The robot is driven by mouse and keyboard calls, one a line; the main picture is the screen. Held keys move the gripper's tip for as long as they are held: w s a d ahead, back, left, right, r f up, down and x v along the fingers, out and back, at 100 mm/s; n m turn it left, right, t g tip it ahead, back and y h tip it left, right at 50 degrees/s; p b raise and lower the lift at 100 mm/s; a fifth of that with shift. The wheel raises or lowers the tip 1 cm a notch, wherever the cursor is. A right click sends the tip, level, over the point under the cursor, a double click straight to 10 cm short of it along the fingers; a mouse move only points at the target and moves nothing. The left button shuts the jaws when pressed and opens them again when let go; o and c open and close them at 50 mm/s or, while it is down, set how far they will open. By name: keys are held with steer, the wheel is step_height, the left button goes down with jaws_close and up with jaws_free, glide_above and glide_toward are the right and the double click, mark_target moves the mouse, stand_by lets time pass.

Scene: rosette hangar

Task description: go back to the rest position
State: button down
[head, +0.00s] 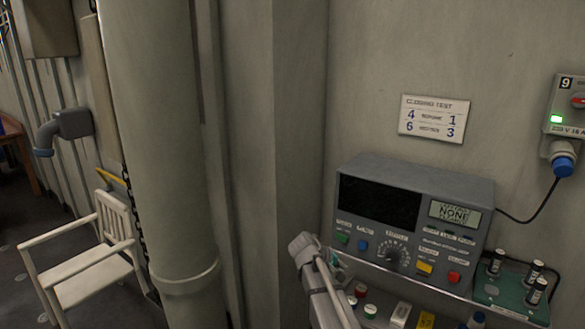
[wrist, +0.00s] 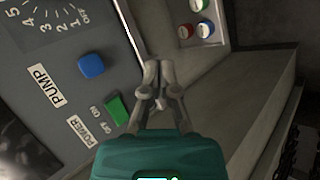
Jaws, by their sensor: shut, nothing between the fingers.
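My gripper (wrist: 162,82) shows in the wrist view, its two grey fingers together with nothing between them. It is close to the front panel of a grey instrument (head: 413,222), beside a green POWER button (wrist: 118,110) and a blue PUMP button (wrist: 91,66). I cannot tell whether the fingers touch the panel. In the head view my pale arm reaches up from the bottom edge to the instrument's lower left corner, and my gripper's fingertips are hard to make out there. The instrument has a dial (head: 392,256), a dark screen and a small display reading NONE.
A thick column (head: 160,150) and a white chair (head: 88,255) stand at the left. A wall sign (head: 434,118) and a socket box (head: 568,107) are above.

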steer(key=s+f+m+g+y, duration=0.2)
steer(key=s+y, duration=0.2)
steer(key=s, duration=0.7)
steer(key=s+f+m+g+y, duration=0.1)
steer(key=s+f+m+y, duration=0.2)
steer(key=s, duration=0.8)
steer(key=shift+s+a+f+g+y, duration=0.25)
steer(key=shift+a+g+y, duration=0.15)
steer(key=shift+y, duration=0.4)
steer(key=shift+a, duration=0.1)
